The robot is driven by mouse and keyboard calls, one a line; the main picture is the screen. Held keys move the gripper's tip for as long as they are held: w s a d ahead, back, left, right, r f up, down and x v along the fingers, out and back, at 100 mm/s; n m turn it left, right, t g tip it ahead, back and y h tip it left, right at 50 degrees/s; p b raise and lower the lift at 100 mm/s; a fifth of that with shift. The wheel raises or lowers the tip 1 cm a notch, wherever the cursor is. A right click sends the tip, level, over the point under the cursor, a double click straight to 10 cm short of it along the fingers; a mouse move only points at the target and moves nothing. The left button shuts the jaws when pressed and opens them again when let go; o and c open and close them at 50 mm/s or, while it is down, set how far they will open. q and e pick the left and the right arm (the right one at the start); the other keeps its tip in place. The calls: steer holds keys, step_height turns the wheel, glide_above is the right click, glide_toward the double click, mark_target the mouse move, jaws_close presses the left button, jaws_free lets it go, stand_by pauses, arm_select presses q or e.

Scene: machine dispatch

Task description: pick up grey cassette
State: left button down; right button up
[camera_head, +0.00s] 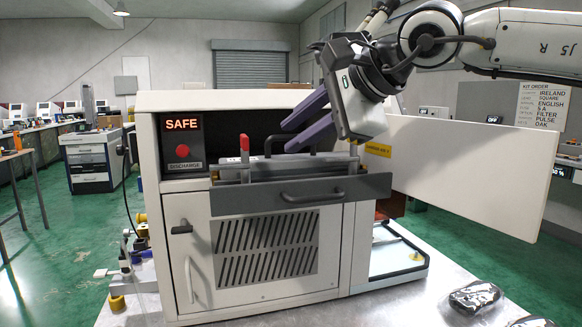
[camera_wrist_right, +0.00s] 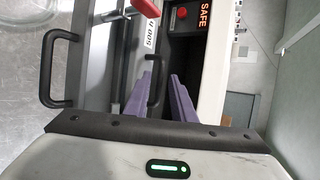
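The grey cassette (camera_wrist_right: 139,58) sits in the pulled-out drawer of the white machine, with a black handle (camera_wrist_right: 156,80) and a white label reading "500 h…", the rest of it cut off. In the head view the drawer front and my gripper hide most of it. My right gripper (camera_head: 290,136) is open above the drawer, its two purple fingers pointing left. In the right wrist view the fingers (camera_wrist_right: 158,78) stand on either side of the black handle; I cannot tell whether they touch it. My left gripper is not in view.
The drawer front (camera_head: 300,195) has its own handle. A red-tipped upright lever (camera_head: 244,147) stands left of my fingers. A sign (camera_head: 181,124) reads SAFE above a red button. A white panel (camera_head: 475,170) stands open at right. Foil-like packets (camera_head: 475,297) lie on the table.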

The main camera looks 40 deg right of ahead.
jaws_close()
stand_by(1.1)
steer(key=shift+r, duration=0.1)
